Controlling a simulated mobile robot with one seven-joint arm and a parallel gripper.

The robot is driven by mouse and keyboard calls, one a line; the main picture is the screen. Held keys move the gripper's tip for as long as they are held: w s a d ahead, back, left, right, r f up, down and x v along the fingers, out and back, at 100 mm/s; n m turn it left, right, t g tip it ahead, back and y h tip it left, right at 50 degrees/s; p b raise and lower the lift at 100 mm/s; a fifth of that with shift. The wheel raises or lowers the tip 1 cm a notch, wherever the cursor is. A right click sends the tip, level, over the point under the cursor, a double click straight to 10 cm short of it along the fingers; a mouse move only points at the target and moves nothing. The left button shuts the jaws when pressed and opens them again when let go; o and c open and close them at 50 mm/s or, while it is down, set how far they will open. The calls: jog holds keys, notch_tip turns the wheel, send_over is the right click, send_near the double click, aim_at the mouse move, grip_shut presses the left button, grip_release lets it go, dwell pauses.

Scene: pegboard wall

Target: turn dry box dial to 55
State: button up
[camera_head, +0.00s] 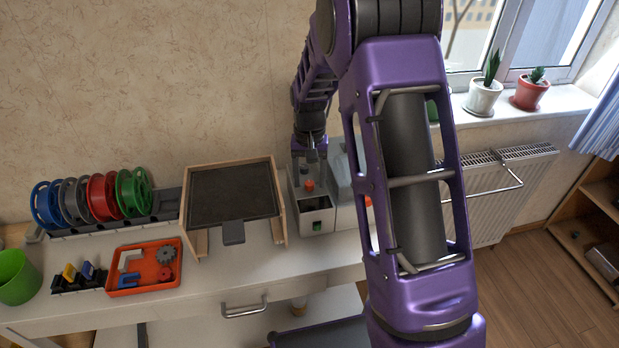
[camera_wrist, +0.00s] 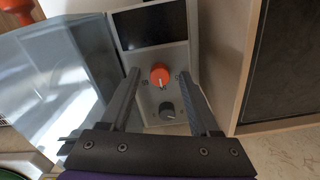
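The dry box (camera_head: 297,212) is a light grey unit with a dark screen on the table, with its panel facing up. An orange dial (camera_wrist: 160,74) with a pale pointer mark sits on the panel, and it also shows in the head view (camera_head: 309,186). A dark grey dial (camera_wrist: 167,110) with a white mark sits beside it. My gripper (camera_wrist: 158,78) is open above the panel, with one finger on each side of the dials. The fingers look apart from both dials. In the head view my gripper (camera_head: 306,158) is partly hidden.
A translucent container (camera_wrist: 60,75) stands close beside the panel. A wood-framed dark tray (camera_head: 233,194) stands on its other side. Spools (camera_head: 103,196), an orange tray (camera_head: 143,284) and a green cup (camera_head: 16,277) lie farther left. My arm hides the table's right end.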

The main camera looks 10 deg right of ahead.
aim_at(310, 183)
jog(key=shift+r, duration=0.1)
notch_tip(310, 183, up, 17)
jog(key=p, duration=0.1)
dwell(0.5)
jog(key=shift+r, duration=0.1)
